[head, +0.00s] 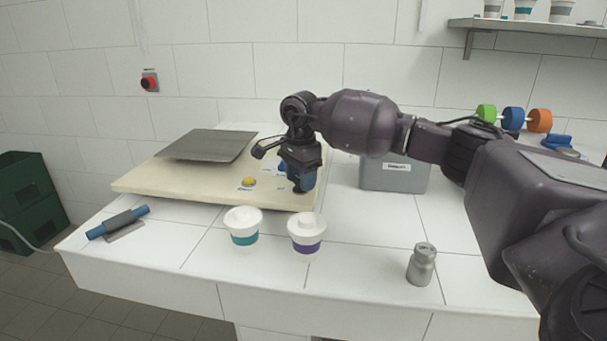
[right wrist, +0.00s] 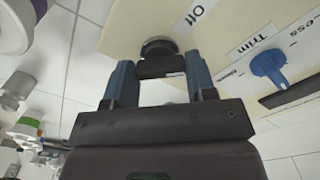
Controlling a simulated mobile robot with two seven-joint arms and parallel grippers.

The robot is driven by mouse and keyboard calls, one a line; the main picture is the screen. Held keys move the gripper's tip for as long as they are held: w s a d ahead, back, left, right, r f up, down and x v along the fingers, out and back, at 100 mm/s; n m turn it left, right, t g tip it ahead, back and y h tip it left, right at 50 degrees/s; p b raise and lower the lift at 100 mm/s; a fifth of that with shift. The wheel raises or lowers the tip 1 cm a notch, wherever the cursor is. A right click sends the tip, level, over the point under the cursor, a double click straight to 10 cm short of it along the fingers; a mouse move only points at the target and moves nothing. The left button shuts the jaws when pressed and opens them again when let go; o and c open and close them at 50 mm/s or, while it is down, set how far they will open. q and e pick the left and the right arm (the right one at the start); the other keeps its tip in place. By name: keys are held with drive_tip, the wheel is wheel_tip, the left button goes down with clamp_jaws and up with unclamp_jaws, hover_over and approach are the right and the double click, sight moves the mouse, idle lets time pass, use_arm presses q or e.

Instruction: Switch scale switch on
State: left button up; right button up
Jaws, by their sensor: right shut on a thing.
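The cream scale board (head: 150,183) lies on the tiled counter with a grey weighing plate (head: 208,145) on its back left. My right gripper (head: 302,186) points down at the board's right front edge. In the right wrist view, its two blue fingers (right wrist: 160,75) are closed on the dark scale switch (right wrist: 158,47), which stands out from the board. An "Off" label (right wrist: 202,12) is beside the switch. The switch's exact turn cannot be told. In the head view the gripper hides the switch. My left gripper is not in view.
A yellow button (head: 249,182) sits left of the gripper; a blue knob (right wrist: 268,66) is near the "Trim" label. Two white cups (head: 243,226) (head: 307,236) and a metal weight (head: 422,265) stand in front. A grey box (head: 394,177) stands right; a blue-handled tool (head: 118,223) lies left.

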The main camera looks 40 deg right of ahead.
drive_tip(key=shift+r+m+p, duration=0.3)
drive_tip(key=shift+m, duration=0.7)
drive_tip(key=m+p, duration=0.1)
drive_tip(key=m, duration=0.1)
drive_tip(key=shift+m, duration=0.4)
drive_tip(key=m+p, duration=0.1)
drive_tip(key=m, duration=0.2)
drive_tip(key=shift+f, duration=0.1)
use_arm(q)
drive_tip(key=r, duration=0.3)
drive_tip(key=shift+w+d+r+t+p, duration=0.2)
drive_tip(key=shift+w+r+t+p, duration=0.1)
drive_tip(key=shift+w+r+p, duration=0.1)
use_arm(e)
drive_tip(key=shift+f+m, duration=0.1)
drive_tip(key=shift+m, duration=0.6)
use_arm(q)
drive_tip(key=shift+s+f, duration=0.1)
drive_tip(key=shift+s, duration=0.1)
use_arm(e)
drive_tip(key=o, duration=0.8)
drive_tip(key=shift+o, duration=0.7)
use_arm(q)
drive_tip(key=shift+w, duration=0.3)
